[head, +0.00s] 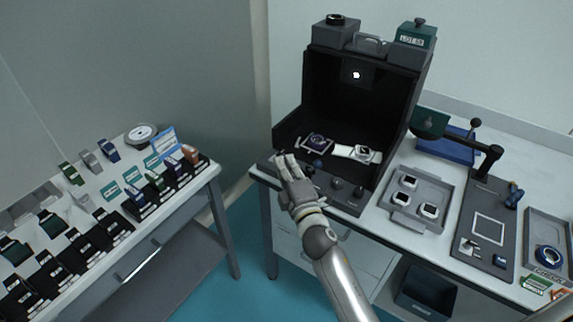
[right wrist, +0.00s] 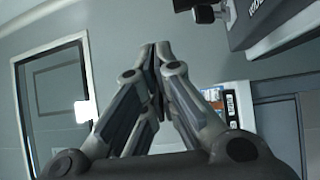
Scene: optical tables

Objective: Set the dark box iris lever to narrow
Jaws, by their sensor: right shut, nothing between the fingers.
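The dark box (head: 318,92) stands open at the front on the optical table, with a bright round spot (head: 356,75) on its back wall. Its front control strip (head: 345,199) carries small knobs or levers (head: 337,183); I cannot tell which is the iris lever or how it is set. My right gripper (head: 284,158) is at the left front corner of the box, over the strip's left end, and hides that part. Its fingers are shut and empty, as the right wrist view (right wrist: 160,48) also shows. I cannot tell whether they touch anything. My left gripper is out of view.
Inside the box lie a dark-faced watch (head: 318,141) and a white-strapped watch (head: 361,152). Right of it are a tray of watches (head: 420,187) and a stand with an arm (head: 488,160). A side table (head: 175,200) with watches is at left. A floor gap separates the tables.

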